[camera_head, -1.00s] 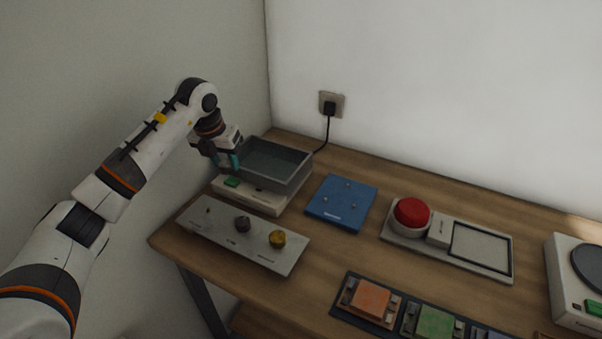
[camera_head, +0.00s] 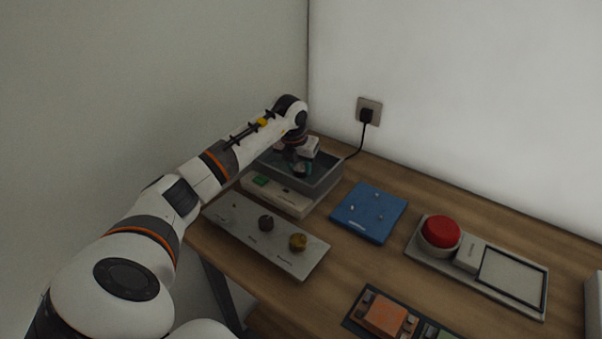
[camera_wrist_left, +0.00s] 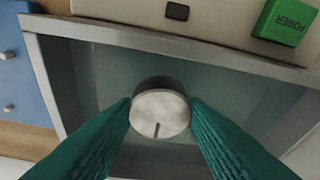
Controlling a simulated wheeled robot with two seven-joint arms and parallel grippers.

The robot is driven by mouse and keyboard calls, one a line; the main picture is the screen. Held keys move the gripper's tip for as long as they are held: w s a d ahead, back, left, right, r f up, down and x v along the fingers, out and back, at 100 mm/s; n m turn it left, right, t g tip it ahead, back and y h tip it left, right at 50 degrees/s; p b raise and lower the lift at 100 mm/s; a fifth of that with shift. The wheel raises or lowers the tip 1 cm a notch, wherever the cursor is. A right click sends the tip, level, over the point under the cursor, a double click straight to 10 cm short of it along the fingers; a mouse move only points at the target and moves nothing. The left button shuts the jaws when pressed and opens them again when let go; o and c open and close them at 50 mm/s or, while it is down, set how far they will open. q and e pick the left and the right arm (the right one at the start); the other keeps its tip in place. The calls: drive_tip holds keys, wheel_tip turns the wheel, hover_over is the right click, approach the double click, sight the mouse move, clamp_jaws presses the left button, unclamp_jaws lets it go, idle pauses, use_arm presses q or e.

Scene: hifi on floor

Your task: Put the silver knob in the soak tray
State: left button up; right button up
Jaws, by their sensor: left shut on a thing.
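The silver knob (camera_wrist_left: 160,112) is a round metal disc with a dark side and a small line mark, seen in the left wrist view. My left gripper (camera_head: 298,170) is shut on it, with a green finger on either side. In the wrist view the knob appears over the inside of the soak tray (camera_wrist_left: 80,33), a grey open container. The knob is hidden there. My right gripper is not in view.
A metal panel (camera_head: 285,260) with a dark knob (camera_head: 266,222) and a gold knob (camera_head: 298,242) lies in front of the tray. A green power button (camera_head: 261,180) is on the base. A blue plate (camera_head: 369,212) and a red button (camera_head: 440,231) stand to the right.

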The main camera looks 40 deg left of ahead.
sight(298, 169)
use_arm(q)
drive_tip(key=shift+f, duration=1.7)
drive_tip(key=shift+f, duration=0.15)
drive_tip(key=o, duration=0.9)
drive_tip(key=shift+o, duration=0.2)
drive_tip(key=shift+s+r, duration=0.1)
drive_tip(key=shift+r, duration=0.5)
drive_tip(key=v, duration=1.1)
drive_tip(key=shift+b, duration=0.4)
drive_tip(key=shift+s, duration=0.1)
